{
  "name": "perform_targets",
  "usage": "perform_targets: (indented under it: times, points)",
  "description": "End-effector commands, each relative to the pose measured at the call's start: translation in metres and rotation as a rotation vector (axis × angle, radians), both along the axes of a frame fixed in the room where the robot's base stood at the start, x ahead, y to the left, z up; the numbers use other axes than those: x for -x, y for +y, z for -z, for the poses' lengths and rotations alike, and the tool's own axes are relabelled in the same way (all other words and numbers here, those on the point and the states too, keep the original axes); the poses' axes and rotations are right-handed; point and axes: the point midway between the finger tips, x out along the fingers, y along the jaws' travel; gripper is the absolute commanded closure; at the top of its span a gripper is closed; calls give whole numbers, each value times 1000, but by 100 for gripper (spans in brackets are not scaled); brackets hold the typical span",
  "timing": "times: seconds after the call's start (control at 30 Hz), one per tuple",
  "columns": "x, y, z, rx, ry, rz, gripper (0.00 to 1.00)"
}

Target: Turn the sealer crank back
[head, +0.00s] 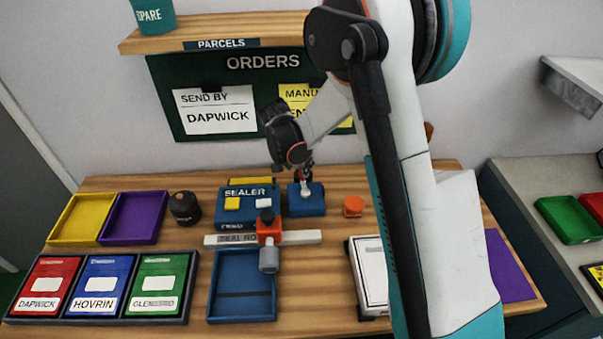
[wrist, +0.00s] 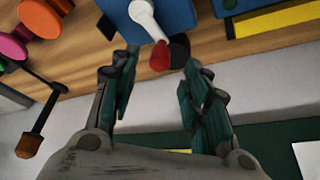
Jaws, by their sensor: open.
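The blue sealer (head: 246,192) stands at the middle back of the table. A smaller blue box (head: 316,207) to its right carries the white crank (head: 305,189). In the wrist view, the white crank arm (wrist: 146,16) reaches from the blue box to a red knob (wrist: 159,57). A dark piece (wrist: 180,49) lies beside the knob. My gripper (wrist: 160,82) is open, its two fingers on either side of the knob, which sits near the fingertips; contact is not clear. In the head view, my gripper (head: 302,168) hangs over the crank and partly hides it.
The wall with the orders board (head: 160,85) is close behind.

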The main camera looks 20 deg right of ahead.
Motion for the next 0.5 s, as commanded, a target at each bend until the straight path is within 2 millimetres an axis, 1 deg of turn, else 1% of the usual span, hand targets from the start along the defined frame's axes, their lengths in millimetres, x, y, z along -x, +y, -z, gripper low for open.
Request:
perform_targets:
  times: [0.03,0.2,0.33,0.5]
  points:
    - [-3,-3,11,0,0,1,57]
    - [-9,-9,32,0,0,-1,57]
    - [-11,-12,40,-1,-1,0,57]
    - [-12,-14,43,0,0,-1,57]
